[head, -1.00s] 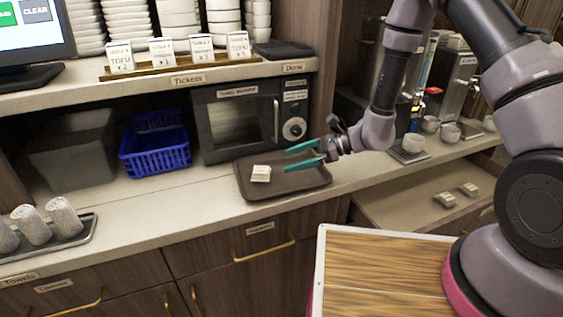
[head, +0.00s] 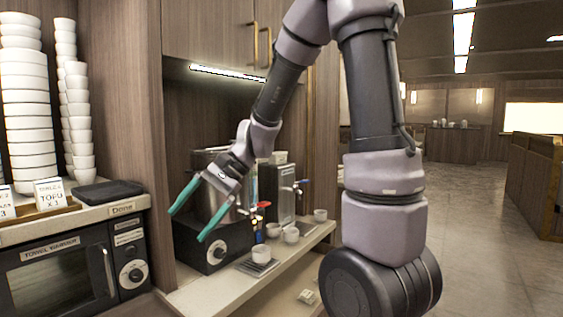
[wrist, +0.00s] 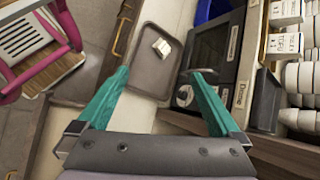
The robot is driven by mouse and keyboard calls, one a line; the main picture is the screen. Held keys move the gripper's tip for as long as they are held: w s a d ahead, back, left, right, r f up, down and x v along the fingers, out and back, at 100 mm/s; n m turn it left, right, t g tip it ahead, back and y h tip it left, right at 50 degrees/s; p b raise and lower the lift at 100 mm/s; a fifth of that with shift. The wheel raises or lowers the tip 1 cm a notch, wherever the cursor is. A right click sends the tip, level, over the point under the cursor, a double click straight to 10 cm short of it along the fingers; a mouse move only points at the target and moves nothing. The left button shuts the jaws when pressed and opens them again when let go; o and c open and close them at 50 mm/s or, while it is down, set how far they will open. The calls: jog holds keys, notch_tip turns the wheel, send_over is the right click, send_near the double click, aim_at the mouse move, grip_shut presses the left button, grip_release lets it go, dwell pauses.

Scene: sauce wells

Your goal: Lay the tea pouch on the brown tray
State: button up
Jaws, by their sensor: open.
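The brown tray (wrist: 150,82) shows in the wrist view, lying on the counter beyond my fingertips. A small pale tea pouch (wrist: 162,47) lies on it, inside the rim and apart from my gripper. My gripper (head: 186,226) is open and empty, with its teal fingers spread in the air in front of the dispensers in the head view. The fingers (wrist: 160,74) are wide apart in the wrist view too, with nothing between them. The tray and its pouch are out of the head view.
The towel warmer (head: 62,275) stands left. A steel urn (head: 212,190) and several white cups, one a near cup (head: 261,253), stand on the side counter. An open drawer below holds another pale pouch (head: 307,296). Open floor (head: 475,230) lies right.

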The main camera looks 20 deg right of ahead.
jog(key=s+d+r+n+t+h, duration=0.1)
jog(key=s+d+r+t+h, duration=0.2)
jog(key=d+r, duration=0.3)
jog(key=s+d+r+n+t+h, duration=0.2)
jog(key=s+d+r+t, duration=0.3)
jog(key=d, duration=0.6)
jog(key=shift+d+r+h, duration=0.4)
jog(key=shift+r+h, duration=0.35)
jog(key=shift+h, duration=0.05)
jog(key=shift+s, duration=0.1)
